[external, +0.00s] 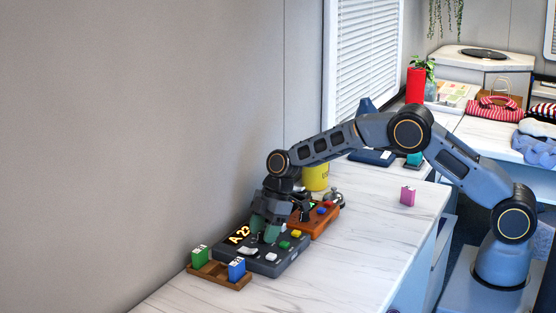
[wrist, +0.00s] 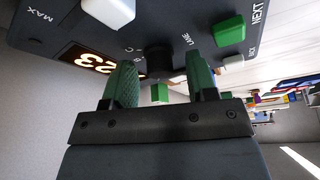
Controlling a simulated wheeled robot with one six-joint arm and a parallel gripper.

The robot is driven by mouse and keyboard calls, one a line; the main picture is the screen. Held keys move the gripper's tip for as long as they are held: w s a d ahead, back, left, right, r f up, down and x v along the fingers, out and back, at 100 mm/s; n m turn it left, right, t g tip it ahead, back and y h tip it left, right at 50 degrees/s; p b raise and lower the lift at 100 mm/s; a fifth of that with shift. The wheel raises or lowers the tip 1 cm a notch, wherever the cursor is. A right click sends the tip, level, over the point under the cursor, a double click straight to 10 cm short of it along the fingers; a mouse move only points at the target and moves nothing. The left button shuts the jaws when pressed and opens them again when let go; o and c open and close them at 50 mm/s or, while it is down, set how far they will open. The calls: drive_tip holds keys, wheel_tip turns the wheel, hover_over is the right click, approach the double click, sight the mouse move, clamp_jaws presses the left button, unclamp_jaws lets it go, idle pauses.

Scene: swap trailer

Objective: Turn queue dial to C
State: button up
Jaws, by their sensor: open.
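The dark queue console (external: 272,262) lies on the white counter, with a lit display (external: 238,235) reading A 23. In the wrist view, the black dial (wrist: 158,58) stands on the console face (wrist: 165,14), with the letters B and C beside it. The dial's pointer is not clear, so I cannot tell its setting. My gripper (external: 265,237) is down over the console. Its green fingers stand apart on either side of the dial in the wrist view (wrist: 161,66). I cannot tell whether they touch it.
White and green buttons (wrist: 230,30) sit near the dial. A wooden tray (external: 219,280) with a green block (external: 200,256) and a blue block (external: 236,269) lies in front.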

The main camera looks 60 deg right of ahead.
drive_tip(key=shift+c, duration=0.2)
drive_tip(key=c, duration=0.8)
